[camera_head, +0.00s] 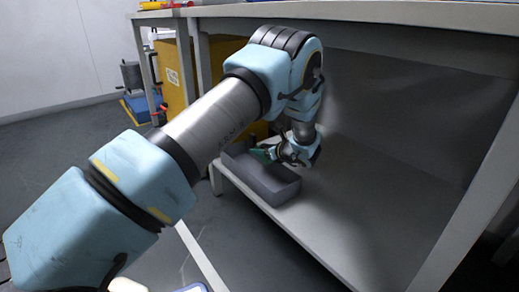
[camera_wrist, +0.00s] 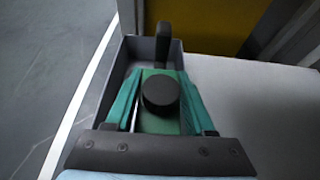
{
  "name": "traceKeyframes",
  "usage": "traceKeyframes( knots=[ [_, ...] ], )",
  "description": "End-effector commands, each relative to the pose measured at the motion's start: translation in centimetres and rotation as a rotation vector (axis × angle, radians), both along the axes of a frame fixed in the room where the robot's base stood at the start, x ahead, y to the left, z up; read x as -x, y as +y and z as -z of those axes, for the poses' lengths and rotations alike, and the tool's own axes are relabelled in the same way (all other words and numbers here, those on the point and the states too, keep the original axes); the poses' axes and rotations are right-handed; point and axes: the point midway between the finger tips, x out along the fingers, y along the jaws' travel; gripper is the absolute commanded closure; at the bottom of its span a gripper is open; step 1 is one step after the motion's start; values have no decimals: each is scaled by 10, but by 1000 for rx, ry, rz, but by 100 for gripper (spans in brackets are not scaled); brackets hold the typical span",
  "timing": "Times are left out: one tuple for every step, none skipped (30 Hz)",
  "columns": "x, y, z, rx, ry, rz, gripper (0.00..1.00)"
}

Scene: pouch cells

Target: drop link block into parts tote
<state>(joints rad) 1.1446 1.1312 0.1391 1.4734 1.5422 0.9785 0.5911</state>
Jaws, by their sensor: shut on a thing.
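The parts tote is an open grey box (camera_head: 262,188) on the lower shelf, and its wall also shows in the wrist view (camera_wrist: 180,55). My gripper (camera_head: 268,152) is over the tote's far part in the head view. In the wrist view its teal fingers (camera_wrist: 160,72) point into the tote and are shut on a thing. A black round knob on a green body between the fingers hides part of the grip. I cannot tell the block's height above the tote floor.
The pale lower shelf (camera_head: 335,215) is bare to the right of the tote. The table top (camera_head: 380,14) is above my arm, and a table leg (camera_head: 203,75) stands near the tote. A yellow cabinet (camera_head: 175,80) stands behind.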

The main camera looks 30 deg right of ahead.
Motion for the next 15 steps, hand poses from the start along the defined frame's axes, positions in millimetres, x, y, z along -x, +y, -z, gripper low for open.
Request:
traceKeyframes(
  knots=[
    [0,0,11,0,0,0,100],
    [0,0,15,0,0,0,100],
    [0,0,19,0,-1,0,100],
    [0,0,22,0,-1,0,100],
    [0,0,25,0,-1,0,100],
    [0,0,28,0,-1,0,100],
    [-1,0,30,0,-1,0,100],
    [-1,0,31,1,-1,0,100],
    [-1,0,32,1,-1,0,100],
    [-1,0,33,1,-1,0,100],
    [-1,0,33,1,-1,0,100],
    [-1,0,33,1,-1,0,100],
    [-1,0,32,1,-1,0,100],
    [-1,0,32,1,-1,0,100],
    [-1,0,32,1,-1,0,100]
  ],
)
